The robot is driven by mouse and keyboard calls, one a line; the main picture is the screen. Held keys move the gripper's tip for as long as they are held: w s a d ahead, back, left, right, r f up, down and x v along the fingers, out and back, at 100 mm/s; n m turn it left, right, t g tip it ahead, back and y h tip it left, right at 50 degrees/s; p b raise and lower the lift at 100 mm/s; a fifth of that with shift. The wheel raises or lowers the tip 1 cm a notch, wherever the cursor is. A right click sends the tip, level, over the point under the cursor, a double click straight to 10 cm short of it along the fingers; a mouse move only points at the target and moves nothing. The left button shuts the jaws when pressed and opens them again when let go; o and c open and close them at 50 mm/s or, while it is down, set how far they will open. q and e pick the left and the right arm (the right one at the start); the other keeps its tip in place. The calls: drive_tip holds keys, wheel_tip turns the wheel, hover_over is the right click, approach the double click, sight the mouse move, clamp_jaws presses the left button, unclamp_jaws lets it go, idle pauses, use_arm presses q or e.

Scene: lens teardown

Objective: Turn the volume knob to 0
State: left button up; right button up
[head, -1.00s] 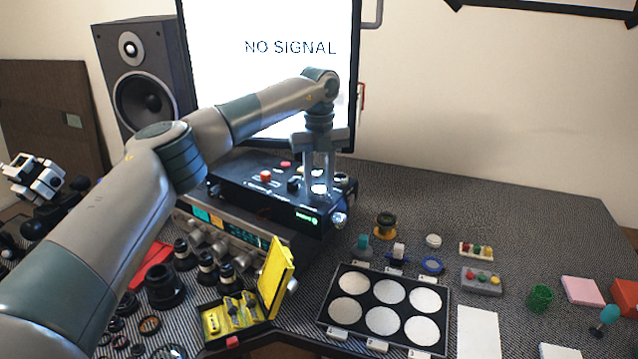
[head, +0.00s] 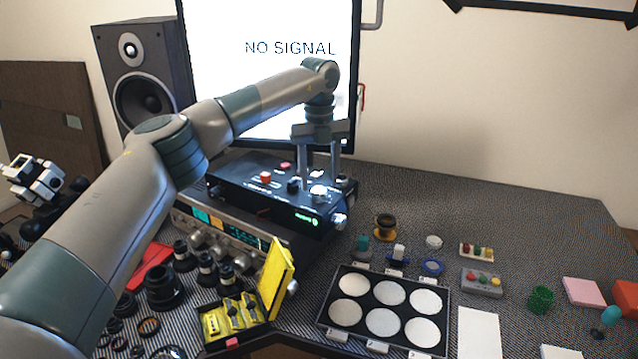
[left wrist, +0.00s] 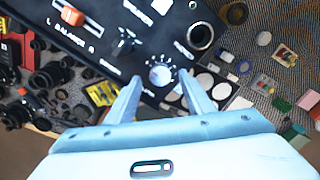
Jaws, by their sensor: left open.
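The volume knob (head: 319,191) is a small silver knob at the right end of the black amplifier's (head: 255,188) top panel. In the left wrist view the knob (left wrist: 160,74) is round and ringed by white dots; I cannot read which mark it points to. My left gripper (head: 320,180) points down over it from above. Its fingers are open, one on each side of the knob, with a visible gap to it in the left wrist view (left wrist: 160,84). My right gripper is not in view.
On the panel near the knob are a red slider cap (head: 265,177) and a black switch (head: 294,186). A silver device (head: 225,232) stands in front. A yellow case (head: 274,280), lenses and a tray of discs (head: 336,292) lie nearer. The monitor (head: 230,95) stands behind.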

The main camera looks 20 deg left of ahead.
use_arm(q)
wheel_tip(320, 180, up, 8)
wheel_tip(320, 180, up, 8)
drive_tip(key=f, duration=0.1)
hover_over(320, 190)
drive_tip(key=shift+a+r+b, duration=0.15)
drive_tip(key=shift+r+b, duration=0.1)
drive_tip(key=shift+b, duration=0.1)
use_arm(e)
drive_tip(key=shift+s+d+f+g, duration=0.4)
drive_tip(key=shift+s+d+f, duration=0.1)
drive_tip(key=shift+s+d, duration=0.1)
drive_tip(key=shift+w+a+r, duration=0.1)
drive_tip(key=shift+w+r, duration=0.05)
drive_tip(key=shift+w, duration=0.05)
